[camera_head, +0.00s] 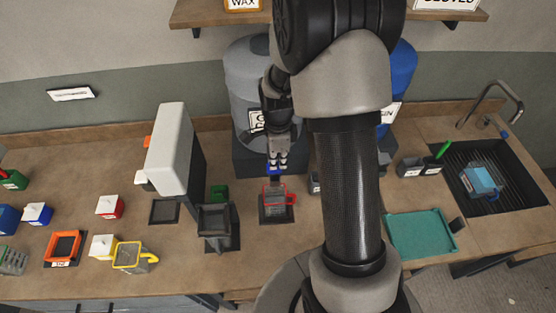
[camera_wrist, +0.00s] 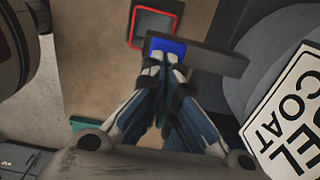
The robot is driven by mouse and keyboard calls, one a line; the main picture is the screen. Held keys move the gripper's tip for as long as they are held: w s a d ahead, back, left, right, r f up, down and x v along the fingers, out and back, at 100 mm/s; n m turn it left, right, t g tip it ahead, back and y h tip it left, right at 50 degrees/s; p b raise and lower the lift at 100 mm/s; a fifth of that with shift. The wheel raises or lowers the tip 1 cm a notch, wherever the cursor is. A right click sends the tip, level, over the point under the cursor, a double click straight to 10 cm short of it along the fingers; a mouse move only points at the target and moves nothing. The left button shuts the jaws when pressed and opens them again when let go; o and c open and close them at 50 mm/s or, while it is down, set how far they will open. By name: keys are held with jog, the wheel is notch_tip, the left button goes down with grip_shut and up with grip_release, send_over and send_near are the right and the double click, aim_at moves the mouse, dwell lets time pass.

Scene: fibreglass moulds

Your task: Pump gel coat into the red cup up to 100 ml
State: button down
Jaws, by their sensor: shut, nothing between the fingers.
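The red-rimmed cup (camera_head: 273,201) stands on a dark pad on the bench, in front of the grey gel coat drum (camera_head: 245,88). In the wrist view the cup (camera_wrist: 155,23) shows from above; its inside looks dark grey and I cannot tell a fill level. A blue pump button (camera_wrist: 167,46) sits on a dark bar beside the cup; it also shows in the head view (camera_head: 274,171). My gripper (camera_head: 279,163) is shut and empty, its fingertips (camera_wrist: 163,62) at the blue button, seemingly touching it. The drum's GEL COAT label (camera_wrist: 288,120) shows at right in the wrist view.
A blue drum (camera_head: 403,68) stands behind my arm. A white and dark upright device (camera_head: 172,150) and a dark container (camera_head: 214,222) stand left of the cup. A yellow-handled jug (camera_head: 132,258), a teal tray (camera_head: 421,234) and a sink (camera_head: 500,165) lie farther off.

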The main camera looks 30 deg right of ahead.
aim_at(278, 168)
jog(key=shift+f, duration=0.1)
notch_tip(278, 168, down, 4)
jog(key=b, duration=0.2)
jog(key=shift+b, duration=0.4)
jog(key=shift+s+r, duration=0.1)
jog(key=shift+r, duration=0.15)
